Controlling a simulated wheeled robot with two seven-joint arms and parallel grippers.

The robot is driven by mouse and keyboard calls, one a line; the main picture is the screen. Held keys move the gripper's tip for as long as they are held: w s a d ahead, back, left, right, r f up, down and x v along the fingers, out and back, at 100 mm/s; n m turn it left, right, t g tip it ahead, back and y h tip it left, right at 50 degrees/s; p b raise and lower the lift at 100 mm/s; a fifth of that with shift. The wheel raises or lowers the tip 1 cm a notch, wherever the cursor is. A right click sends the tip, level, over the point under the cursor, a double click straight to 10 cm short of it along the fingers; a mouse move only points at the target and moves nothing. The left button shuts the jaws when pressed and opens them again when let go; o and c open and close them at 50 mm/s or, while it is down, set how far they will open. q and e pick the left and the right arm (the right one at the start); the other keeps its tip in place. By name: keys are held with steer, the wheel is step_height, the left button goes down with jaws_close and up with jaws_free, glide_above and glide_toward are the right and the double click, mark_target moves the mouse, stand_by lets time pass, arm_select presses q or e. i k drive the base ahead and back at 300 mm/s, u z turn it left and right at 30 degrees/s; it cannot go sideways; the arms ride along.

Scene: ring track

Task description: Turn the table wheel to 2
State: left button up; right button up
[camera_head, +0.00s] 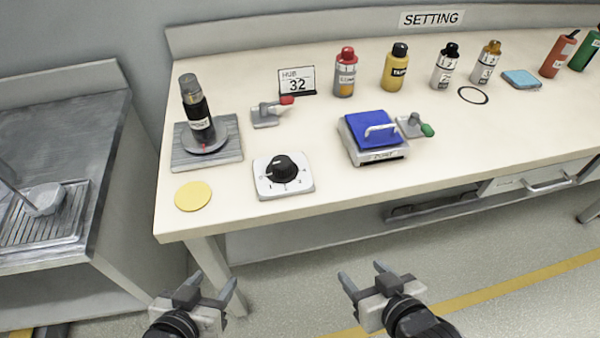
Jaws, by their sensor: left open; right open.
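A black knob (282,168) sits on a square white plate (266,189) near the front left of the table. Small marks are printed around the knob, with what looks like a 2 at its lower right. Which mark the knob points to is too small to tell. A round grey disc (205,146) on a grey square base (178,158) stands behind and left of it, with a dark bottle upright on it and a small red mark at its front. My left gripper (211,284) and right gripper (363,273) are open and empty, in front of and below the table edge, touching nothing.
A yellow disc (193,196) lies at the front left corner. A red-handled valve (268,112), a blue-topped box (371,133) and a green-ended lever (415,128) stand around the knob. Several bottles line the back. A grey side bench (82,110) is at left. The front right tabletop is clear.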

mark_target(281, 170)
steer(key=z, duration=1.7)
steer(key=k, duration=1.25)
steer(key=u, duration=1.3)
steer(key=i, duration=1)
